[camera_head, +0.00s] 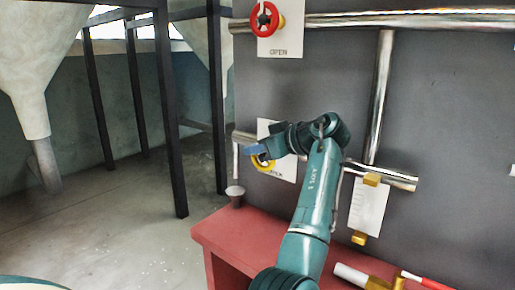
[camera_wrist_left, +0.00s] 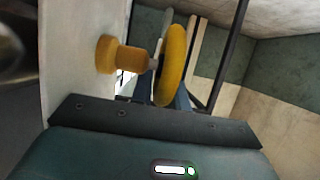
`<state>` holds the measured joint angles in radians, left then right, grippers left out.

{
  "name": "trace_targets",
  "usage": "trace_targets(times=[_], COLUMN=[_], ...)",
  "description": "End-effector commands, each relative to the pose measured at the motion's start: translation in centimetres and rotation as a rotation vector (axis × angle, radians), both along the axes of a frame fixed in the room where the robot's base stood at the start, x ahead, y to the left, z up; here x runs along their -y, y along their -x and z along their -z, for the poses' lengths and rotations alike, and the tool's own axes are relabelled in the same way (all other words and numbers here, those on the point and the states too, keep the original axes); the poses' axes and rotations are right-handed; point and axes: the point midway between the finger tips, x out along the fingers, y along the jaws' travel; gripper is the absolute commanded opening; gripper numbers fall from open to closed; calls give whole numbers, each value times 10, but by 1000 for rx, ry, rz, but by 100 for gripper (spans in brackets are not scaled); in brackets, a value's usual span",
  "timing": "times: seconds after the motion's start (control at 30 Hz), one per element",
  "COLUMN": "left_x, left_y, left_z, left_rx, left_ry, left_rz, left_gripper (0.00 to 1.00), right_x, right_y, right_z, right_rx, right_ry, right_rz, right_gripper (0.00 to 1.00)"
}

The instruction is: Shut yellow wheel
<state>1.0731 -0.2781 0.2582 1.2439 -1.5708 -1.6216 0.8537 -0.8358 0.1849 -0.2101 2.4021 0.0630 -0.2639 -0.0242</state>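The yellow wheel (camera_head: 263,161) is mounted on a white panel (camera_head: 289,171) marked OPEN, low on the grey wall. My left arm reaches up to it, and my left gripper (camera_head: 256,151) covers its upper part. In the left wrist view, the yellow wheel (camera_wrist_left: 173,66) shows edge-on, on an orange-yellow stem (camera_wrist_left: 121,55) from the white panel. My left gripper's blue fingers (camera_wrist_left: 165,98) lie on either side of the wheel's near rim. Whether they press on it cannot be told. My right gripper is not in view.
A red wheel (camera_head: 266,19) on another OPEN panel is above. Chrome pipes (camera_head: 380,95) run along the wall. A red table (camera_head: 232,232) stands below, with a small cup (camera_head: 235,194) at its edge. A gauge panel (camera_head: 367,208) is at the right. Open floor is at the left.

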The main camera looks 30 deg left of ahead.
Motion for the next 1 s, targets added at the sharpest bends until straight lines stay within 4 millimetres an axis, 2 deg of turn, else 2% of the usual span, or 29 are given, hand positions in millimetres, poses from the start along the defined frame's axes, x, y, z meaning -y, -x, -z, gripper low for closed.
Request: trace_targets(times=[0.03,0.2,0.47,0.7,0.8,1.0], left_x=[0,0,1,5,7,7], left_y=[0,0,0,1,1,1], left_z=[0,0,2,1,-2,-4], left_rx=[0,0,1,19,23,24], left_ry=[0,0,-45,-261,-303,-309], left_rz=[0,0,0,0,-1,0], left_gripper=[12,0,0,0,0,0], right_x=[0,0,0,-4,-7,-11], right_y=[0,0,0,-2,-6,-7], right_z=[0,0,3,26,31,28], right_rx=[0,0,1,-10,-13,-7], right_ry=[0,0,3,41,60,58], right_rz=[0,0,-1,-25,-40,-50], right_gripper=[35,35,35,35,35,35])
